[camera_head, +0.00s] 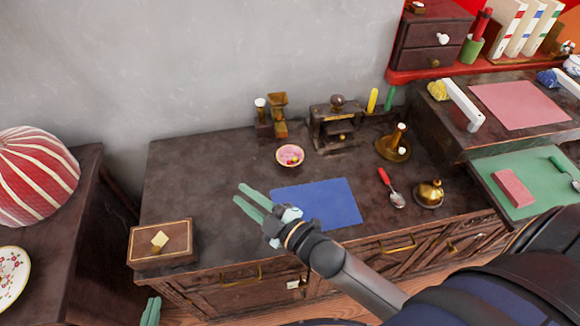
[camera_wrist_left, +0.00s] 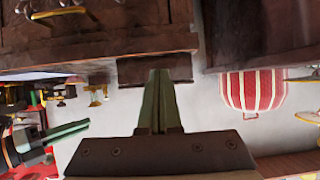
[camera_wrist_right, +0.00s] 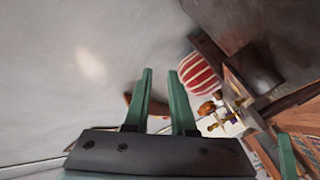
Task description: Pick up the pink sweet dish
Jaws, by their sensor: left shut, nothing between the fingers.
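The pink sweet dish (camera_head: 290,156) is a small round bowl with pink contents, standing upright on the dark wooden desk near the back. My right gripper (camera_head: 239,194) is above the desk, left of the blue mat and nearer the front than the dish. Its green fingers are apart with nothing between them, as the right wrist view (camera_wrist_right: 159,91) also shows. My left gripper (camera_head: 151,309) is low at the bottom left, in front of the desk, far from the dish. Its fingers are together and empty in the left wrist view (camera_wrist_left: 159,78). I cannot make out the dish in either wrist view.
A blue mat (camera_head: 325,204) lies right of my right gripper. A wooden box (camera_head: 160,244) stands at the desk's front left corner. Behind the dish are a brass-and-wood piece (camera_head: 278,118) and a dark wooden device (camera_head: 336,125). The desk left of the dish is clear.

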